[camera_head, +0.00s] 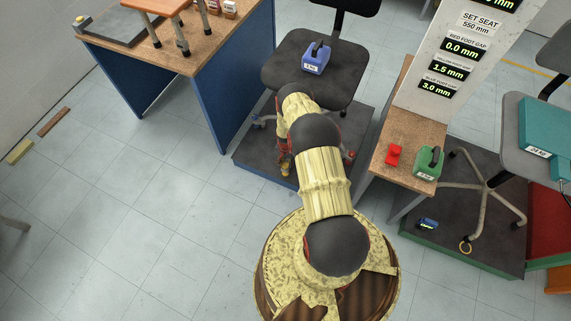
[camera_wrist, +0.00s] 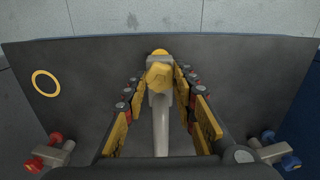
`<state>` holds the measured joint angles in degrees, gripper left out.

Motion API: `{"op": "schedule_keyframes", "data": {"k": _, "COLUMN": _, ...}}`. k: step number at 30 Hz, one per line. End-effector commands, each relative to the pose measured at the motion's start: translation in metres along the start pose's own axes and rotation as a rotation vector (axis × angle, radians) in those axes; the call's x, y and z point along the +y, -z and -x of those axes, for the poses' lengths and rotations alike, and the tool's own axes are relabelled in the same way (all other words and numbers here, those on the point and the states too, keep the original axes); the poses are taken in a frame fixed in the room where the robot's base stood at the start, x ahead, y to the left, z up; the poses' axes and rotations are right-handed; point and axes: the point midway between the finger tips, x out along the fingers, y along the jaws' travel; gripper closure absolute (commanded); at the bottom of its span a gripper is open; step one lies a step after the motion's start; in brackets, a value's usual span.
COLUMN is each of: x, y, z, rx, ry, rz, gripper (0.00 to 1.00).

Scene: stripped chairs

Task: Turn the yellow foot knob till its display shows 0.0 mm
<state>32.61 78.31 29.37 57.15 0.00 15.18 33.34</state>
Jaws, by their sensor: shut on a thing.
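The yellow foot knob (camera_wrist: 159,75) sits at the end of a grey chair leg (camera_wrist: 161,125) in the wrist view. My gripper (camera_wrist: 162,84) has its yellow-padded fingers on either side of the knob and is shut on it. In the head view my arm hides most of the gripper and the knob. On the white board, the yellow foot display (camera_head: 449,69) reads 1.5 mm; its label is small. The red foot display (camera_head: 460,48) above it reads 0.0 mm, and the lowest display (camera_head: 438,88) reads 3.0 mm.
The chair (camera_head: 292,70) carries a blue weight (camera_head: 316,57) and stands on a dark platform (camera_head: 246,158). A yellow ring (camera_wrist: 46,83) lies on the platform. Red knobs (camera_wrist: 56,138) and blue knobs (camera_wrist: 290,162) flank my gripper. A blue-sided workbench (camera_head: 235,90) stands left.

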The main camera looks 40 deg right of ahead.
Motion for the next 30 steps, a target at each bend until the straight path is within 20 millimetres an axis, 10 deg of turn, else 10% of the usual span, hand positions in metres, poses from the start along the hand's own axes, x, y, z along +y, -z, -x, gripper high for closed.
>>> {"op": "schedule_keyframes", "data": {"k": 30, "x": 0.0012, "y": -0.0008, "z": -0.0005, "rx": 0.000, "ry": -0.001, "rz": -0.783, "gripper": 0.98}}
